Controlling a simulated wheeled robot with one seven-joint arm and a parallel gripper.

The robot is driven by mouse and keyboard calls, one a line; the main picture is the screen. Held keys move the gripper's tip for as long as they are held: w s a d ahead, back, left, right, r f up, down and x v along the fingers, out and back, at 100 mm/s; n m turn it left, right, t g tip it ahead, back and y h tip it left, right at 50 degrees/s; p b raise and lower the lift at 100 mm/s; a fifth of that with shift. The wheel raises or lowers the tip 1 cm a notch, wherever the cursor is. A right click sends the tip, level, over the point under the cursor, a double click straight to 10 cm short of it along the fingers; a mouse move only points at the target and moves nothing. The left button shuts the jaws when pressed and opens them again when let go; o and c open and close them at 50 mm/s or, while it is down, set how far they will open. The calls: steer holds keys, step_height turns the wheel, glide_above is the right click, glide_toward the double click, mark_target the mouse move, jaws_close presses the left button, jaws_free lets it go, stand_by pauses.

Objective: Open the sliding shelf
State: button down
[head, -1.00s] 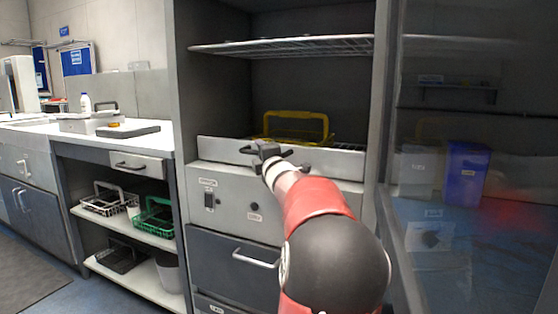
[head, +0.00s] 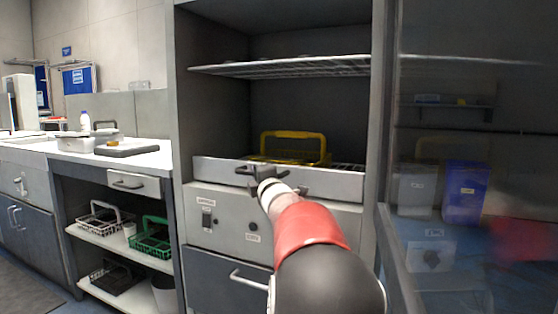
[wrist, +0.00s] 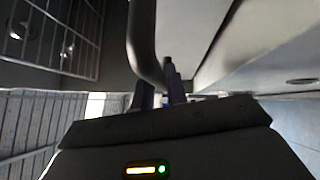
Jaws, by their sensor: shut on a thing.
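The sliding shelf (head: 335,187) has a pale grey front panel with a dark handle, inside the tall grey cabinet. A yellow wire basket (head: 295,136) stands on it, behind the panel. My gripper (head: 262,174) is at the panel's handle, left of the panel's middle, and is shut on it. In the wrist view the dark curved handle (wrist: 143,45) runs down to my gripper's fingers (wrist: 160,92). The exact contact is partly hidden by the gripper body. My red and black arm covers part of the front below the shelf.
A wire rack (head: 290,66) spans the cabinet above. A control panel (head: 225,222) and a drawer (head: 215,275) lie below the shelf. A glass door (head: 450,120) stands at right. A counter (head: 130,158) and shelves with baskets are at left.

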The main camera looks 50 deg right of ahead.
steer(key=s+a+b, duration=0.3)
steer(key=a+b, duration=0.1)
steer(key=a, duration=0.8)
steer(key=s+a+b, duration=0.3)
steer(key=a+b, duration=0.2)
steer(key=a, duration=0.6)
steer(key=shift+s+a+r, duration=0.3)
steer(key=shift+a, duration=0.05)
steer(key=c, duration=1.5)
jaws_free()
steer(key=shift+c, duration=0.2)
steer(key=shift+o, duration=0.7)
steer(key=shift+d+f, duration=0.1)
steer(key=shift+f, duration=0.1)
steer(key=shift+f+b, duration=0.1)
steer(key=shift+b, duration=0.2)
